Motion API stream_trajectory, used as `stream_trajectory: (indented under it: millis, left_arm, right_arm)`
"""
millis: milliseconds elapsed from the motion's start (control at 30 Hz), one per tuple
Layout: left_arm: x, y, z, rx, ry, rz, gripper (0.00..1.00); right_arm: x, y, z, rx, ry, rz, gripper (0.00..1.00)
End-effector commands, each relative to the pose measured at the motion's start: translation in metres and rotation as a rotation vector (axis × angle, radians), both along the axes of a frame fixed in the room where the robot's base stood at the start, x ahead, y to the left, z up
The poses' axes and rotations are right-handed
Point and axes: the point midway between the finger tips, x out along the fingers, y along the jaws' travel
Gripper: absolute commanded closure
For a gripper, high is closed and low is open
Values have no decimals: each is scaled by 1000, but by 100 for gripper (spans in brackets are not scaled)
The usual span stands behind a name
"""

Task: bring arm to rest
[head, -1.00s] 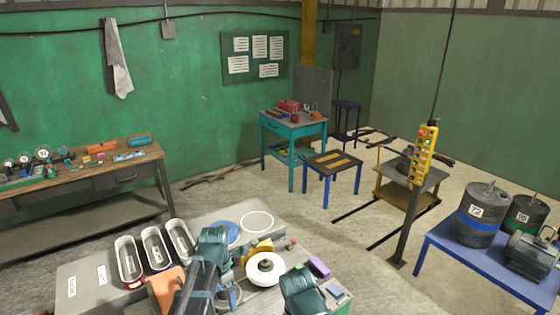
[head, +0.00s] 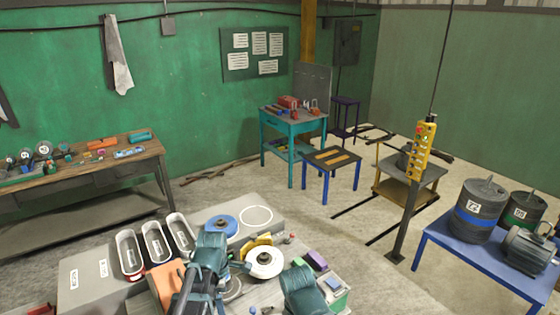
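My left arm, teal and dark grey, rises from the bottom edge of the head view, its bend over the front workbench (head: 88,268). My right arm shows as a short teal link at the bottom centre. I cannot make out the fingers of either gripper; they seem to be hidden behind the arm links or below the picture. I see nothing held. Close to the arms, a white disc with a dark hub (head: 265,259) sits on a yellow part, and a blue disc (head: 221,225) lies on the bench behind.
Several pale oblong trays (head: 155,243) and an orange block (head: 166,284) stand left of my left arm. A purple block (head: 316,261) lies near my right arm. A yellow pendant (head: 421,150) hangs ahead right. A blue table (head: 478,262) holds drums.

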Motion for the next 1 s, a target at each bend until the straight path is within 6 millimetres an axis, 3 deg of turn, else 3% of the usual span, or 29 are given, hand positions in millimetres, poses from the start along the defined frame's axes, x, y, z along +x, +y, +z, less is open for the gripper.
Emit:
stream_trajectory:
  millis: [500,833,1000]
  left_arm:
    - [-46,3,0,43,-33,-1189,0]
    - [-63,3,1,75,-39,-1687,0]
    - [-73,-27,-39,67,-3,-1785,0]
  right_arm:
    - [0,0,0,0,0,0,50]
    - [0,0,0,0,0,0,50]
    - [0,0,-39,-1,-1,2,50]
